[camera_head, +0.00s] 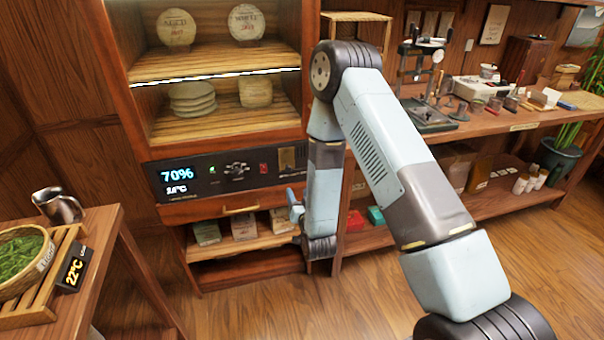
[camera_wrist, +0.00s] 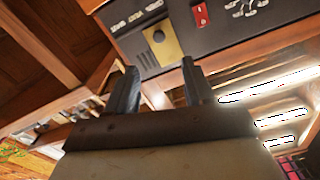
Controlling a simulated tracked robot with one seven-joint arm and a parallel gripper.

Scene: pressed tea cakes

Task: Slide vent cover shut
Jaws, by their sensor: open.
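The vent cover looks like a small brass-coloured plate (camera_head: 285,160) at the right end of the dark control panel (camera_head: 200,186) on the wooden cabinet. In the wrist view the brass plate (camera_wrist: 168,50) has a round grey knob or spot on it, with dark panel and small pale markings beside it. My gripper (camera_head: 296,208) is in front of the cabinet, below the panel, partly hidden by my arm. In the wrist view its two fingers (camera_wrist: 158,85) are apart with nothing between them, pointing toward the brass plate and apart from it.
Above the panel, shelves hold pressed tea cakes (camera_head: 176,27). Below it are a drawer handle (camera_head: 240,210) and a low shelf of packets (camera_head: 206,231). A side table with a metal jug (camera_head: 60,205) and a basket of leaves (camera_head: 18,256) stands left. A long workbench (camera_head: 500,121) stands right.

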